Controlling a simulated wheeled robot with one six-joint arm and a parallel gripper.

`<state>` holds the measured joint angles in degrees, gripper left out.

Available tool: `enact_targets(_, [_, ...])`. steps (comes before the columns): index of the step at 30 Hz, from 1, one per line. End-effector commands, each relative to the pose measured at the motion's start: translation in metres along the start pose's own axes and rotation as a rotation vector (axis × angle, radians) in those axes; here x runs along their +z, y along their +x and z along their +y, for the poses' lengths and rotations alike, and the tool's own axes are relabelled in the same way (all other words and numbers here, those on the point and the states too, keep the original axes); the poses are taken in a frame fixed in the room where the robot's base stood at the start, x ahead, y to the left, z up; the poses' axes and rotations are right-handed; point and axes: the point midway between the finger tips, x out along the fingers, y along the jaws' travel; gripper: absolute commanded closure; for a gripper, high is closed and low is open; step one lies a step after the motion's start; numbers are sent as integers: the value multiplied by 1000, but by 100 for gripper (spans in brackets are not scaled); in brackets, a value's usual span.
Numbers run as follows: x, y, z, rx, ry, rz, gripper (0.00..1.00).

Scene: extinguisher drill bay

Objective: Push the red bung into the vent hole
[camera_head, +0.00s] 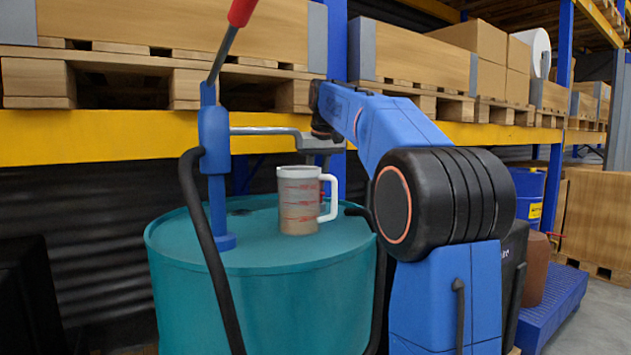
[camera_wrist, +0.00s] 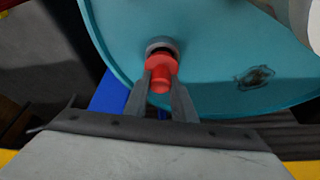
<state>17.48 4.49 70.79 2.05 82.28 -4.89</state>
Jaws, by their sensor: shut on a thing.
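The red bung (camera_wrist: 161,72) is between the two fingertips of my gripper (camera_wrist: 161,86), which is shut on it. Its far end is at the grey-rimmed vent hole (camera_wrist: 158,43) on the teal drum top (camera_wrist: 210,60). A dark gap shows between bung and rim; how deep the bung sits I cannot tell. In the head view the drum (camera_head: 260,300) stands in front of my arm. A clear measuring jug (camera_head: 299,205) with a white handle stands on it and hides most of my gripper and the vent hole.
A blue hand pump (camera_head: 214,140) with a red-gripped lever and black hose rises at the drum's left. A dark, irregular patch (camera_wrist: 256,77) marks the drum top. Yellow-beamed racking (camera_head: 110,137) with pallets and boxes runs behind. A blue spill pallet (camera_head: 555,300) is at right.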

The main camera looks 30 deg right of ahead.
Motion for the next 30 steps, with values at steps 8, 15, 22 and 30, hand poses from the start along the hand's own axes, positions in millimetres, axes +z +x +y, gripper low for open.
enact_targets(8, [2,4,0,0,0,-1,100])
enact_targets(15, [3,8,0,0,0,0,100])
enact_targets(22, [5,11,0,0,0,0,100])
enact_targets(30, [6,13,0,0,0,0,100])
